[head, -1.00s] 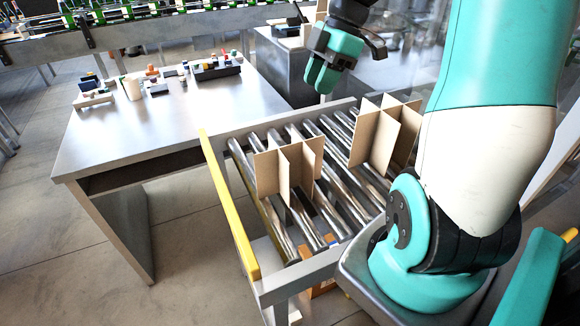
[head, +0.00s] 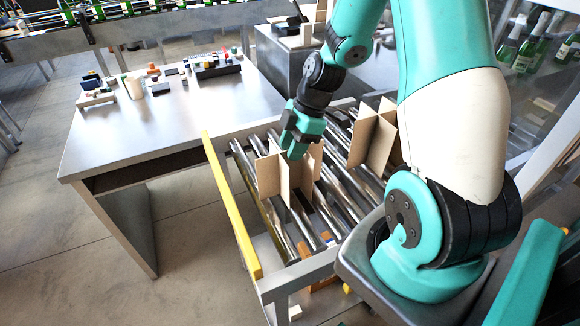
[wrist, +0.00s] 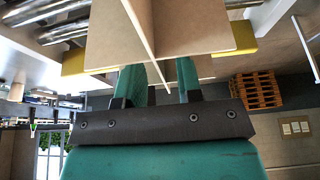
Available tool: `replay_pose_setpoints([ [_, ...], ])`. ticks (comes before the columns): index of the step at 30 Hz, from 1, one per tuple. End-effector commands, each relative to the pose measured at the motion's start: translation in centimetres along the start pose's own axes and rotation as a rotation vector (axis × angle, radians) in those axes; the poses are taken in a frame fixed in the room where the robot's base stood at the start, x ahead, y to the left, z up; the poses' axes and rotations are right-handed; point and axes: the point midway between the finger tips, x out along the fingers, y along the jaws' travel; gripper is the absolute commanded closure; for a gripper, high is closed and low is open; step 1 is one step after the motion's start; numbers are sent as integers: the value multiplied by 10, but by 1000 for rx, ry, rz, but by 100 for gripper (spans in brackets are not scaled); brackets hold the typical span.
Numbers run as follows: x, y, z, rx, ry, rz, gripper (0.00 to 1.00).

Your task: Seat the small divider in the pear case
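The small cardboard divider (head: 268,176), made of crossed panels, stands upright on the roller conveyor at its near left. A larger crossed divider (head: 362,138) stands behind it to the right. My gripper (head: 296,150) is at the top of the small divider, pointing down. In the wrist view, my gripper's two teal fingers (wrist: 160,80) are apart, with the small divider (wrist: 190,28) in front of and between them. A gap shows between the fingers and the edge-on panel. The fingertips are partly hidden by the cardboard. I cannot make out the pear case for certain.
The conveyor has a yellow side rail (head: 232,210) on its left. A metal table (head: 160,130) with small parts toward its back stands left of it. A grey cabinet (head: 285,70) stands behind. Green bottles (head: 525,48) are at the upper right.

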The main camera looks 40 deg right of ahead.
Motion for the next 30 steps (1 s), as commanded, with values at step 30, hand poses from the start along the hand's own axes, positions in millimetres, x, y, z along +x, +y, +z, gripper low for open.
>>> replay_pose_setpoints([
  [30,-13,1,-6,0,-1,5,100],
])
